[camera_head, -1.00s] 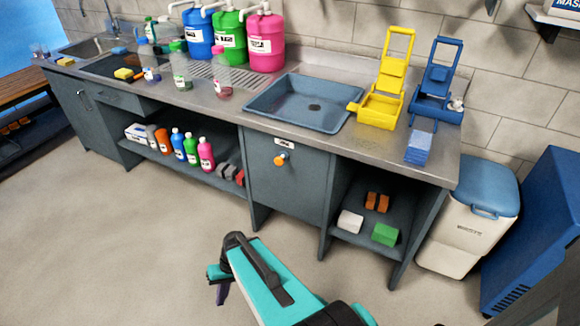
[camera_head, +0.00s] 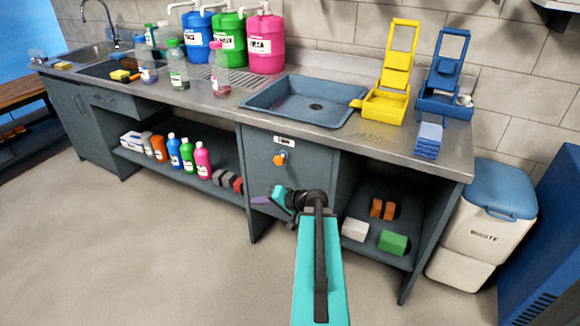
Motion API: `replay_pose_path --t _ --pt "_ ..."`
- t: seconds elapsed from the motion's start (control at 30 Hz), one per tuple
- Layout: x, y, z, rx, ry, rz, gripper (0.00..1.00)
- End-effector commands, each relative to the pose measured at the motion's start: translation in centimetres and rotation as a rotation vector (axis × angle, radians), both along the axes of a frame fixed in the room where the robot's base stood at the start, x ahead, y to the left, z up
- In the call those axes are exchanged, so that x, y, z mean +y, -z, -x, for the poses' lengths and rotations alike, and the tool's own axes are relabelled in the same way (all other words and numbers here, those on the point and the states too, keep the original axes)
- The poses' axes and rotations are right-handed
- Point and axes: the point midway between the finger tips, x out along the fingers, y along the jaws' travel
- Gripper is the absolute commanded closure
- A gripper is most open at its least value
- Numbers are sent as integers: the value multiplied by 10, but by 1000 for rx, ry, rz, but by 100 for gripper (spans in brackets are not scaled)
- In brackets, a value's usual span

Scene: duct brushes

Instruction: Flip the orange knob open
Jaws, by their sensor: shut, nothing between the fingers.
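The orange knob (camera_head: 281,158) is on the front of the dark grey cabinet panel (camera_head: 305,172) below the blue sink, under a small white label (camera_head: 285,142). My gripper (camera_head: 258,201) is at the end of my teal and black arm, in front of the lower part of that panel. It looks lower than the knob and a little to its left, apart from it. Its dark fingers point left in the picture and are shut with nothing seen between them. The fingertips are small, and their distance from the panel is hard to judge.
The blue sink tray (camera_head: 262,98) and the yellow wringer (camera_head: 385,105) stand on the counter above. Open shelves flank the panel, with bottles (camera_head: 188,154) on the left and a green block (camera_head: 393,242) on the right. A waste bin (camera_head: 480,225) stands at right. The floor is clear.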

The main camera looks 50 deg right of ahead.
Motion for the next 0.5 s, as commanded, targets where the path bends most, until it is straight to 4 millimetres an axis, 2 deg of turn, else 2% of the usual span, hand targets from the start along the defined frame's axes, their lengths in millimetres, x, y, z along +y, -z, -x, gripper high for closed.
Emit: replay_pose_path --t 0.03,0.1,0.3,0.4,0.5 --pt "-24 -4 6 -42 44 10 100" --pt "-53 -19 15 -97 97 23 100" --pt "-124 -62 49 -242 235 66 100" --pt "-149 -80 65 -293 284 85 100" --pt "-163 -91 76 -326 315 96 100"
